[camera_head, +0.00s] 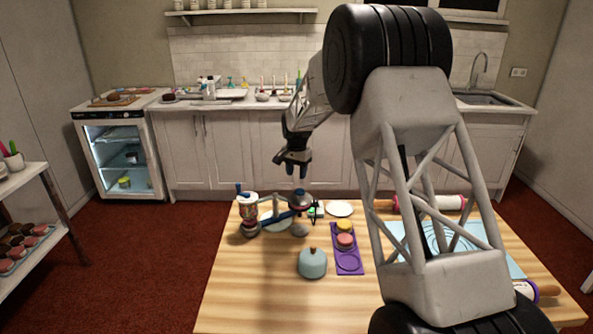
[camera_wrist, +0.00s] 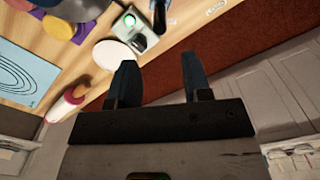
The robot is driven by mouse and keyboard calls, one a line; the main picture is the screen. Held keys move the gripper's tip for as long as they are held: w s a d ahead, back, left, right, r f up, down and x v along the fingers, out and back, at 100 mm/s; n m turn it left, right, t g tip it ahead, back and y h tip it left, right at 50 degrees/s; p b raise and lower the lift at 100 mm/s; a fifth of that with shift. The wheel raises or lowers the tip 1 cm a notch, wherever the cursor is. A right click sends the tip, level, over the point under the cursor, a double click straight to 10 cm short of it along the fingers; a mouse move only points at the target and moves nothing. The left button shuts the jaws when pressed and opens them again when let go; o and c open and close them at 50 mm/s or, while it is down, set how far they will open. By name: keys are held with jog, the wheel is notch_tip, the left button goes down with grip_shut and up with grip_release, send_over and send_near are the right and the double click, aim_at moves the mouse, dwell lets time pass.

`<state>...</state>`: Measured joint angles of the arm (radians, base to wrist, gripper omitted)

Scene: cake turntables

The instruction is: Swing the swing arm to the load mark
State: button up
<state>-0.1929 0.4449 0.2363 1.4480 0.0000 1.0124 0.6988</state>
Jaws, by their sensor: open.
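My gripper (camera_head: 297,172) is open and empty, pointing down above and behind the post. Its two dark fingers (camera_wrist: 160,75) are apart with nothing between them.
A box with a green light (camera_wrist: 130,20) and a white plate (camera_head: 340,208) stand near the post. A purple tray (camera_head: 348,262) with round cakes, a light-blue dome (camera_head: 312,263), a blue mat (camera_head: 513,262) and rolling pins surround them. The table's front left is clear.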

jog(key=shift+f, duration=4.2)
jog(key=c, duration=0.7)
jog(key=shift+w+a+f, duration=0.1)
jog(key=shift+a, duration=0.05)
jog(key=shift+w+a, duration=0.85)
jog(key=shift+w, duration=0.05)
jog(key=shift+c, duration=0.2)
